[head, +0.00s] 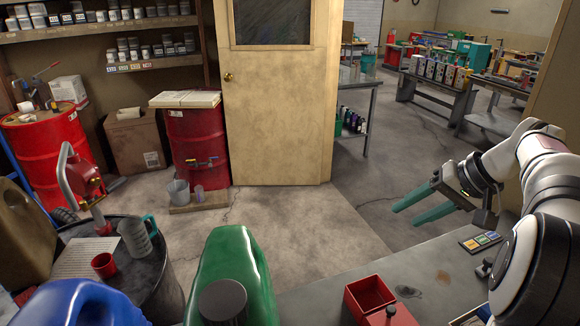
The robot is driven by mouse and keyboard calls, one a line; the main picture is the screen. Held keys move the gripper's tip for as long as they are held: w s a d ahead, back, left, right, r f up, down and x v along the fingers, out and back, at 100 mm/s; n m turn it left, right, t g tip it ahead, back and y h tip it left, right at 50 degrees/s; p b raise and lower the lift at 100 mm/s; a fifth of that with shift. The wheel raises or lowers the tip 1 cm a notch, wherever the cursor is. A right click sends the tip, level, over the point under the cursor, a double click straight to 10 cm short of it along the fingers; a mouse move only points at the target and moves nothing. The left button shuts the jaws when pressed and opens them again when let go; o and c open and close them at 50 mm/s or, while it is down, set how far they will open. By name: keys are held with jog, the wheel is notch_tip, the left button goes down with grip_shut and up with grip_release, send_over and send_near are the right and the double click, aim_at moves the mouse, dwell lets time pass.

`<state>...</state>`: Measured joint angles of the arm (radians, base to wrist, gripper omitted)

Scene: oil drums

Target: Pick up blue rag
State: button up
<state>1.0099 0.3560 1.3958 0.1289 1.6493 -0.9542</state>
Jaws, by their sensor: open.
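My gripper (405,214) is at the right of the head view, with two teal fingers pointing left. The fingers are apart and nothing is between them. It is in the air beyond the grey bench, over the floor. I cannot make out a blue rag in this view. The large blue thing at the bottom left is a jug (75,305) with a handle, cut off by the frame edge.
A green jug (230,265) and an open red box (369,295) stand near the grey bench (330,283). A dark drum (155,275) holds a red cup (104,265) and a grey jug (137,238). Red drums (196,140) stand behind. The middle floor is clear.

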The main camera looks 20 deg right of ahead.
jog(key=s+d+f+n+g+h, duration=0.15)
jog(key=s+d+f+n, duration=0.25)
jog(key=s+d+f, duration=0.7)
jog(key=s+d+f+n+h, duration=0.2)
jog(key=s+d+f+n, duration=0.2)
jog(key=s+d+f, duration=0.7)
jog(key=w+d+f, duration=0.1)
jog(key=w+f, duration=0.1)
jog(key=f, duration=0.1)
jog(key=w+f, duration=0.2)
jog(key=f, duration=0.1)
jog(key=w+d+f, duration=0.1)
jog(key=w+f, duration=0.2)
jog(key=shift+d+f, duration=0.3)
grip_shut()
